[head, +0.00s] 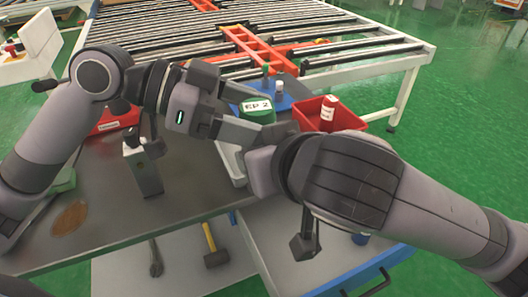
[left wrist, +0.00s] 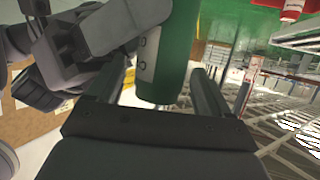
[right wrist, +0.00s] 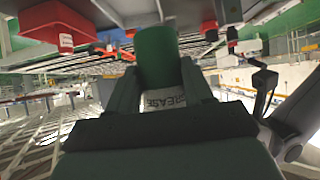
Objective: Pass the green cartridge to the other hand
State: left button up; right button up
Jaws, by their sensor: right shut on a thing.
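The green cartridge (head: 257,106) with a white label is held upright or nearly so above the table's far edge. My right gripper (head: 268,140) is shut on it; the right wrist view shows the cartridge (right wrist: 157,58) between its fingers, with "GREASE" on the label. My left gripper (head: 246,112) is open, its fingers on either side of the cartridge. In the left wrist view the cartridge (left wrist: 172,60) stands between the left fingers, with a gap visible at least on one side. Part of the cartridge is hidden by both grippers.
A red bin (head: 345,119) with a red-and-white container (head: 328,107) stands behind at the right. A roller conveyor (head: 190,35) lies beyond. A hammer (head: 212,247) lies on a lower shelf.

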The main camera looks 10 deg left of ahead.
pick_arm(q)
jog(key=shift+s, duration=0.1)
jog(key=v, duration=1.2)
notch_tip(320, 180, down, 30)
jog(key=w+n+t+y, duration=0.2)
jog(key=n+t+y, duration=0.3)
jog(key=n, duration=0.6)
jog(key=s+f+t+y, duration=0.1)
jog(key=s+f+y, duration=0.2)
jog(key=s+f, duration=0.2)
jog(key=s+f+n+t+y, duration=0.1)
jog(key=s+f+y, duration=0.1)
jog(key=s+f, duration=0.4)
notch_tip(320, 180, down, 5)
jog(key=shift+a+f+y, duration=0.1)
jog(key=shift+a+y, duration=0.15)
jog(key=shift+y, duration=0.15)
